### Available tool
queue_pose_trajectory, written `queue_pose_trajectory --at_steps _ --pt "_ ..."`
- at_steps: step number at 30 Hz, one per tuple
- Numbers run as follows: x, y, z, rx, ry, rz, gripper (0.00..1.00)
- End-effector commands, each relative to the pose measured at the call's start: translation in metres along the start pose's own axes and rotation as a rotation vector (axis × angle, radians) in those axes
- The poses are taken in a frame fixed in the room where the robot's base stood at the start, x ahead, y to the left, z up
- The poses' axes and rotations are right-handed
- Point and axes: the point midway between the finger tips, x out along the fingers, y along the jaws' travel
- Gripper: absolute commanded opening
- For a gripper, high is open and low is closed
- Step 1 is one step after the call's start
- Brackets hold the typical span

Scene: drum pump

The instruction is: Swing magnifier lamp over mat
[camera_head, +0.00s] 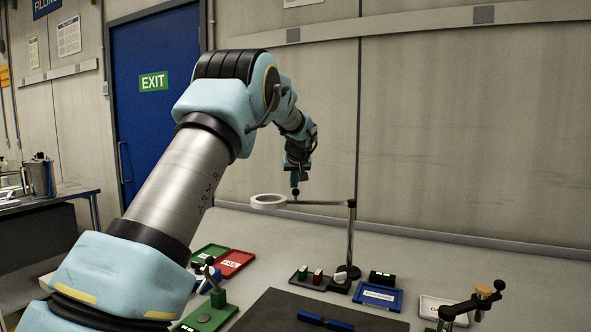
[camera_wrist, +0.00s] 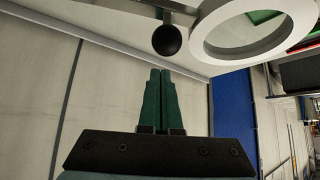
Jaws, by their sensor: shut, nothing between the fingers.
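The magnifier lamp has a white ring head (camera_head: 269,202) on a thin horizontal arm, carried by an upright post (camera_head: 350,238) at the back of the bench. A black ball knob (camera_head: 296,192) stands on the arm beside the ring. The dark mat (camera_head: 270,312) lies at the front, nearer than the ring. My gripper (camera_head: 294,186) points down just above the knob. In the wrist view my gripper (camera_wrist: 160,72) has its green fingers together and empty, with the knob (camera_wrist: 166,40) just beyond the tips and the ring (camera_wrist: 252,25) to the right. Contact with the knob is unclear.
Green and red trays (camera_head: 236,262) lie left of the mat. A dark tray with small blocks (camera_head: 303,282), a blue tray (camera_head: 378,297) and a white tray (camera_head: 432,310) lie behind and right of it. A black-knobbed lever fixture (camera_head: 470,304) stands front right. A wall closes the back.

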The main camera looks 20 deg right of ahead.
Motion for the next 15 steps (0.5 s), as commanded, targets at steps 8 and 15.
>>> queue_pose_trajectory --at_steps 8,15 --pt "-0.018 0.002 0.021 0.001 0.002 0.003 0.00" --pt "-0.021 0.001 0.027 0.000 0.003 0.003 0.00"
